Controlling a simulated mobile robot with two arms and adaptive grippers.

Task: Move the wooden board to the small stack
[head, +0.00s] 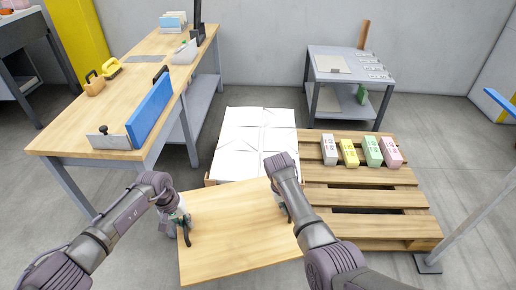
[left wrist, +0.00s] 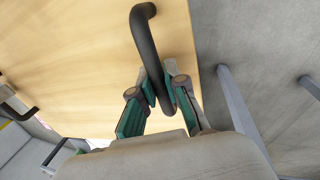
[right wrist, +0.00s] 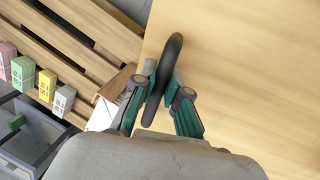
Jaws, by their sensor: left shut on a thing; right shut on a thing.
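The wooden board (head: 232,225) is a flat, light wood panel with a dark handle on each side. It is in front of the small stack (head: 250,143) of white papers, and its far edge is close to the stack's near edge. My left gripper (head: 183,222) is shut on the left handle, a dark curved bar in the left wrist view (left wrist: 148,45). My right gripper (head: 286,208) is shut on the right handle, which shows in the right wrist view (right wrist: 166,70). My right arm hides part of the board's right edge.
A wooden pallet (head: 410,228) lies right of the stack, with several coloured bundles (head: 373,152) on it. A long workbench (head: 100,140) stands at the left with a blue panel (head: 149,110). A small grey table (head: 345,65) stands at the back. A grey post rises at the far right.

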